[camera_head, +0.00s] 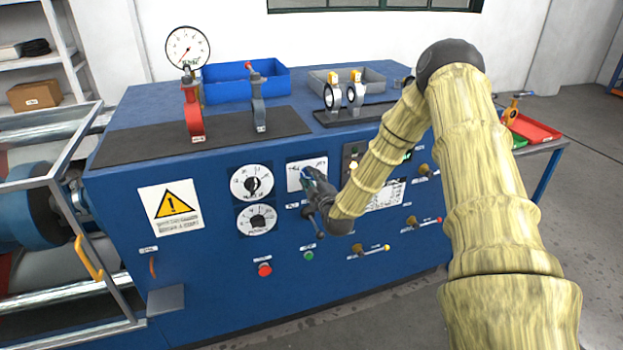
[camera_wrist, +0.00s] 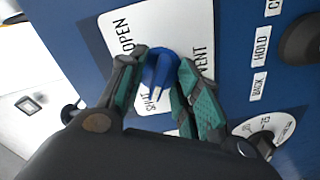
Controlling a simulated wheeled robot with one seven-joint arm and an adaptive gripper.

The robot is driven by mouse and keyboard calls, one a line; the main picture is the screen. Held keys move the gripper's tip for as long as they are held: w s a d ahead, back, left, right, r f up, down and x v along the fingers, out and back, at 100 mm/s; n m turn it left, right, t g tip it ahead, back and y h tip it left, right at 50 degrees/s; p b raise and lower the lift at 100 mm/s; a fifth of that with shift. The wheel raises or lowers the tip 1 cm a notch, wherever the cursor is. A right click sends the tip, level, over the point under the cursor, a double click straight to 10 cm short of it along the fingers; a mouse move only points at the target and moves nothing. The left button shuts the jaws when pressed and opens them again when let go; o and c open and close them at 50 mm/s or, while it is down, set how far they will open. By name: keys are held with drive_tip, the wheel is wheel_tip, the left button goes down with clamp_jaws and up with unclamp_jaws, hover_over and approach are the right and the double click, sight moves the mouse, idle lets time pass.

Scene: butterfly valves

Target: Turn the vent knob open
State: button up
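The vent knob (camera_wrist: 160,68) is a blue grip on a white plate (camera_wrist: 185,25) lettered OPEN, SHUT and VENT. In the wrist view its narrow ridge runs down toward the SHUT lettering; the exact pointer position is hard to read. My gripper (camera_wrist: 163,62) has one teal-padded finger on each side of the knob, with the tips close in against it. In the head view my gripper (camera_head: 308,180) is at the white plate (camera_head: 298,162) on the blue cabinet's front and mostly hides the knob.
Two dials (camera_head: 252,183) sit left of the plate on the blue cabinet (camera_head: 220,290). A red button (camera_head: 264,270) and a green button (camera_head: 309,255) are below. Brass-coloured levers (camera_head: 372,249) stick out at the right. A dark selector knob (camera_wrist: 302,40) is nearby in the wrist view.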

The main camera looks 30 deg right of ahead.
drive_tip(key=shift+c, duration=0.5)
clamp_jaws()
